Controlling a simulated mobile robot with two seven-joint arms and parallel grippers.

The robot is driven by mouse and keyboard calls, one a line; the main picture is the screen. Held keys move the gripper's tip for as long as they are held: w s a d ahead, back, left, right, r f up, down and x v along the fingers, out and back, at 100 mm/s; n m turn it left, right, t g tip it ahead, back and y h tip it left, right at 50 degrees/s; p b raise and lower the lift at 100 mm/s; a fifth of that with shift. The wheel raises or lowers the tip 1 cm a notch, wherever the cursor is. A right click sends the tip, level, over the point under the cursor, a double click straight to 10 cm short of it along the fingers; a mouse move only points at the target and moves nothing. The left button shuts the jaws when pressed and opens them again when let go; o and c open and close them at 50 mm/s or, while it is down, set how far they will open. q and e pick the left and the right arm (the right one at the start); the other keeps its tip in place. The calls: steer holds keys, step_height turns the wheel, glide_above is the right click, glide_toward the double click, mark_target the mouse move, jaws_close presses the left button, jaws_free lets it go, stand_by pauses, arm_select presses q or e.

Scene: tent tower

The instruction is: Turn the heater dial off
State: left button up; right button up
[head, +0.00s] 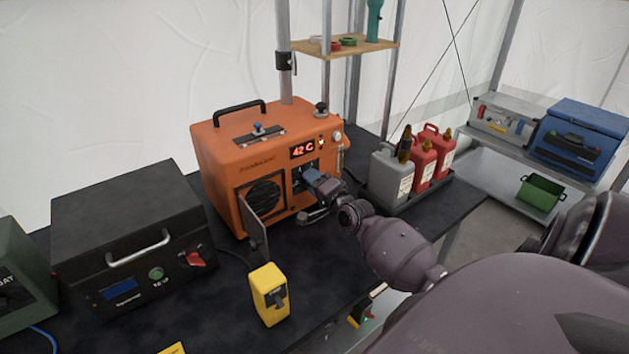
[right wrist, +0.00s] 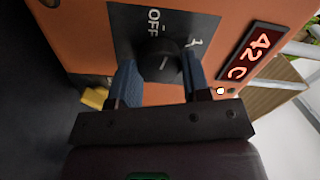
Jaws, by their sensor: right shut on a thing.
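The orange heater (head: 222,158) stands on the dark table, with a red "42 C" display on its front; the display also shows in the right wrist view (right wrist: 252,54). My right gripper (head: 316,180) is at the control panel below the display and hides the dial in the head view. In the right wrist view, the round black dial (right wrist: 160,58) sits between my two blue fingers, which are shut on its sides. An "OFF" mark and a "1" mark show on the panel around it. I cannot tell which mark the dial points at. My left gripper is not in view.
A small open door (head: 254,231) sticks out from the heater's front, left of my right gripper. A yellow switch box (head: 270,294) and a black case (head: 130,235) stand to the left. Jerrycans (head: 391,175) stand in a tray to the right.

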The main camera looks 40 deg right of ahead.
steer(key=shift+n+p, duration=0.3)
steer(key=shift+n, duration=0.9)
steer(key=o, duration=0.9)
steer(key=s, duration=0.3)
steer(key=s+a, duration=0.1)
steer(key=s, duration=0.6)
steer(key=shift+s+a, duration=0.15)
steer(key=shift+s, duration=0.25)
